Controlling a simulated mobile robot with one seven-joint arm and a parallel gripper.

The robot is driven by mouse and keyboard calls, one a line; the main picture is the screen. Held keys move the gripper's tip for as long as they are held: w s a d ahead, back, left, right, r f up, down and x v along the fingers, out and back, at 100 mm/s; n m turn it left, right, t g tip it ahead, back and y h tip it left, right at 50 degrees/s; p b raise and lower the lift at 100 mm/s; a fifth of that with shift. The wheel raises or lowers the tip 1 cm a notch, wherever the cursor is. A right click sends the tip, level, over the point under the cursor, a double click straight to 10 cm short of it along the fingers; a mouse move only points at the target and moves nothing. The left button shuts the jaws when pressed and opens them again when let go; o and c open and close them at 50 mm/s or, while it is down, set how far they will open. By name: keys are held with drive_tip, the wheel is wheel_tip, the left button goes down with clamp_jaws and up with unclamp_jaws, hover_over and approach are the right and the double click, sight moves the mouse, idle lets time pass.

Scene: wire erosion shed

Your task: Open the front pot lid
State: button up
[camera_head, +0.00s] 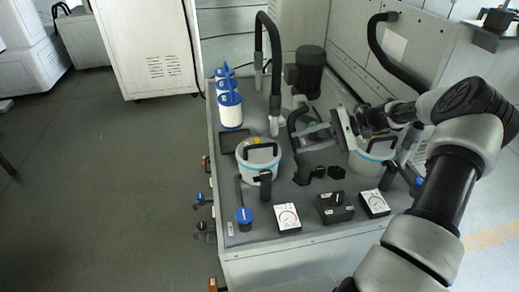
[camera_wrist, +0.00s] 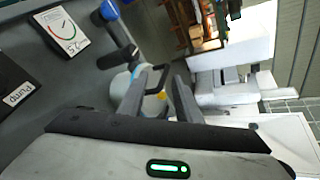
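Two pale pots with blue bands stand on the grey machine top. The left pot (camera_head: 258,170) has a lid with a black handle (camera_head: 261,146) and a yellow spot; the lid sits on it. The right pot (camera_head: 370,165) is partly hidden behind my arm. I cannot tell for sure which is the front pot. My gripper (camera_head: 304,134) is open, right of the left pot, its fingers pointing left towards it and seemingly apart from it. In the wrist view, the left pot (camera_wrist: 121,88) shows beyond the open fingers (camera_wrist: 160,82), with its handle in line with the gap.
A black upright pipe (camera_head: 273,60) and a dark motor (camera_head: 306,70) stand behind. White bottles with blue caps (camera_head: 230,108) are at back left. A blue-ended lever (camera_head: 243,215), dial boxes (camera_head: 287,217) and a black switch box (camera_head: 335,207) line the front edge.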

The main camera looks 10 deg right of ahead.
sight(267, 145)
drive_tip(key=w+d+f+m+t+y, duration=0.1)
drive_tip(key=w+d+f+m+t, duration=0.1)
drive_tip(key=d+f+t, duration=0.15)
drive_tip(key=shift+g, duration=0.45)
drive_tip(key=x, duration=0.5)
drive_tip(key=b+x, duration=0.1)
drive_tip(key=x, duration=0.5)
drive_tip(key=r+b+x, duration=0.1)
drive_tip(key=x, duration=0.4)
drive_tip(key=shift+s+a, duration=0.15)
drive_tip(key=shift+a, duration=0.5)
clamp_jaws()
